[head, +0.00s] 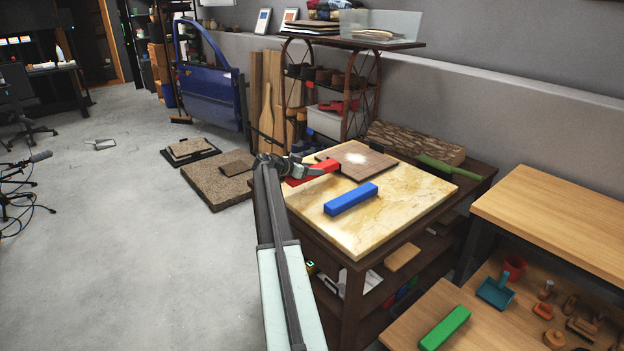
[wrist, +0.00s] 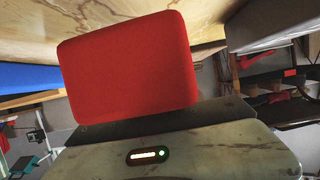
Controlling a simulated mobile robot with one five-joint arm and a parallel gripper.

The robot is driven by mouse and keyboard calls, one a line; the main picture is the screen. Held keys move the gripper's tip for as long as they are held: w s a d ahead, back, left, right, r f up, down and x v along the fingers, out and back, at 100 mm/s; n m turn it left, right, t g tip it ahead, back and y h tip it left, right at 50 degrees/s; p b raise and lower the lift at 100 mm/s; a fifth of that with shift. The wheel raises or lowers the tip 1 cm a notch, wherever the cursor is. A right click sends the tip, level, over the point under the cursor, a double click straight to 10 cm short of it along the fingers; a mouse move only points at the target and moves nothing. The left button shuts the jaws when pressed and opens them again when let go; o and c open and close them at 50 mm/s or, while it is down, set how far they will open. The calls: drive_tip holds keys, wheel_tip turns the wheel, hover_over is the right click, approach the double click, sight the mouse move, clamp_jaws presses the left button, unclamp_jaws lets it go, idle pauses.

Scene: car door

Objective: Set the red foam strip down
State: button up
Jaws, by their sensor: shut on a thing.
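The red foam strip (head: 318,172) is at the left back part of the marble-topped board on a dark table. My gripper (head: 287,171) reaches in from the left and is shut on the strip's left end. In the wrist view the red strip (wrist: 125,68) fills the upper middle, its broad end sticking out past the dark jaw edge. I cannot tell whether the strip touches the board (head: 315,222) or is held just above it. The fingertips are mostly hidden by the strip and the gripper body.
A blue strip (head: 351,198) lies on the board in front of the red one. A brown square plate (head: 362,158) with white powder lies just behind. A green-handled tool (head: 440,167) is at the back right. A green strip (head: 445,327) lies on a lower wooden surface. The board's front middle is bare.

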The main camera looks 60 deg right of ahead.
sight(290, 177)
wheel_tip(290, 177, down, 4)
drive_tip(key=b, duration=0.4)
drive_tip(key=shift+r+p, duration=0.25)
drive_tip(key=shift+p, duration=0.05)
drive_tip(key=shift+f, duration=0.2)
drive_tip(key=o, duration=1.3)
drive_tip(key=shift+o, duration=0.2)
drive_tip(key=shift+r, duration=0.2)
drive_tip(key=shift+w+a+r, duration=0.1)
drive_tip(key=shift+a+r, duration=0.15)
drive_tip(key=p+v, duration=0.4)
drive_tip(key=v, duration=0.7)
drive_tip(key=shift+a+p, duration=0.3)
